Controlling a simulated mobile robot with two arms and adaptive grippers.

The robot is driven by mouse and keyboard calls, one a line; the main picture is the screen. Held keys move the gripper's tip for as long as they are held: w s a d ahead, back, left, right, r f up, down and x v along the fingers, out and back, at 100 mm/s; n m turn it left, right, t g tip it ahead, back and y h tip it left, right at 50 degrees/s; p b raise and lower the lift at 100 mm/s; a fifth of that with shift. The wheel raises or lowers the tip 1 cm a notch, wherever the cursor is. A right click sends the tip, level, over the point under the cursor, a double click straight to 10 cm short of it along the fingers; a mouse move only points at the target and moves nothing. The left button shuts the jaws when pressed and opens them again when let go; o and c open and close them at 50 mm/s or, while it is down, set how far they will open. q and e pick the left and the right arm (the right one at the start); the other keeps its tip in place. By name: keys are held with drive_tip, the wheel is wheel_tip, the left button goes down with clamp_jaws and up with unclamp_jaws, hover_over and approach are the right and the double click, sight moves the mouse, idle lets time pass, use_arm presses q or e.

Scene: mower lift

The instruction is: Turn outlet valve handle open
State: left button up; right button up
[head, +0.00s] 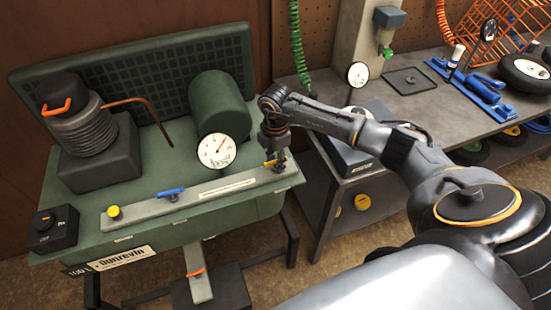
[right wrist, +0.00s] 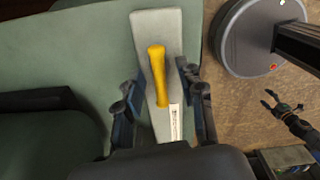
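The yellow outlet valve handle (head: 269,163) is at the right end of the pale manifold bar (head: 140,212) on the green machine. In the right wrist view the handle (right wrist: 158,75) lies roughly lengthwise along the bar, slightly tilted. My right gripper (head: 278,158) is right at the handle in the head view, pointing down. In the right wrist view its fingers (right wrist: 160,95) are spread, one on each side of the handle, with visible gaps. My left gripper is outside the head view; a small dark gripper (right wrist: 285,110), seemingly mine, shows with spread fingers over the floor in the right wrist view.
A blue handle (head: 171,192) and a yellow knob (head: 115,212) sit further left on the bar. A pressure gauge (head: 216,150) and green cylinder (head: 219,102) stand behind it. A bent copper pipe (head: 140,105) is at left. A grey workbench (head: 425,110) is at right.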

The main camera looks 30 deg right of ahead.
clamp_jaws()
drive_tip(key=shift+n, duration=0.4)
drive_tip(key=n+b, duration=0.2)
drive_tip(key=shift+w+f+n, duration=0.1)
drive_tip(key=shift+n, duration=0.3)
drive_tip(key=n+b, duration=0.3)
drive_tip(key=n, duration=0.2)
drive_tip(key=n+b, duration=0.2)
drive_tip(key=n, duration=0.3)
drive_tip(key=shift+b, duration=0.3)
drive_tip(key=n+b, duration=0.2)
drive_tip(key=n, duration=0.2)
drive_tip(key=shift+n, duration=0.3)
